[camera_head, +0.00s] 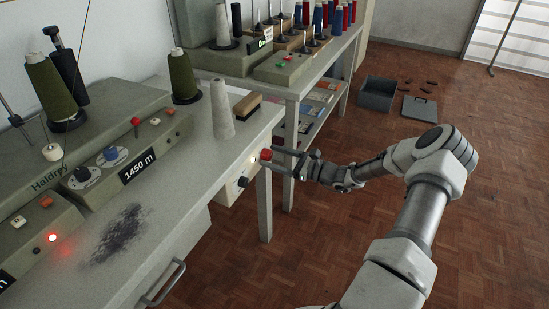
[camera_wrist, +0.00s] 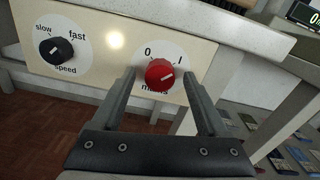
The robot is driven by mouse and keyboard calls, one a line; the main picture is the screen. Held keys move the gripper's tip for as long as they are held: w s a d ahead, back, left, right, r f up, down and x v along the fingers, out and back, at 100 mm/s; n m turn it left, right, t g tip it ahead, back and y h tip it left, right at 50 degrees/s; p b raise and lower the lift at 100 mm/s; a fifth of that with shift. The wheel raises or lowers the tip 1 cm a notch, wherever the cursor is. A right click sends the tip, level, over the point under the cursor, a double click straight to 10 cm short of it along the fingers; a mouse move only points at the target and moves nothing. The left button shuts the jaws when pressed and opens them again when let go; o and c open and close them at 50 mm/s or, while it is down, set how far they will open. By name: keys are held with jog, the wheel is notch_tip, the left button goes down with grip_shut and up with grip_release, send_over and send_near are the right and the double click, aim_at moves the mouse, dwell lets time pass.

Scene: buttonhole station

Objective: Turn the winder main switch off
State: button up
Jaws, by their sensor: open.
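The winder main switch is a red knob (camera_wrist: 160,75) on a pale front panel, on a white disc marked 0, I and mains. Its pale pointer line slants up to the right, towards the I side. The knob also shows in the head view (camera_head: 266,155) at the end of the bench. My gripper (camera_wrist: 158,82) is open, with one finger to each side of the knob in the wrist view. I cannot tell whether the fingers touch it. In the head view my gripper (camera_head: 281,163) is just right of the knob.
A black speed knob (camera_wrist: 56,50) marked slow and fast is left of the switch. A lit lamp (camera_wrist: 115,40) lies between them. The bench (camera_head: 190,180) carries thread cones and a winder. A second table (camera_head: 300,85) stands behind. Open floor (camera_head: 480,200) lies right.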

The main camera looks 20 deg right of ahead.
grip_shut()
jog(key=shift+n, duration=0.3)
jog(key=n, duration=0.3)
jog(key=shift+n, duration=0.4)
jog(key=n, duration=0.8)
jog(key=shift+s+f+n, duration=0.1)
jog(key=shift+n, duration=0.3)
jog(key=shift+n+b, duration=0.5)
jog(key=shift+n, duration=1.8)
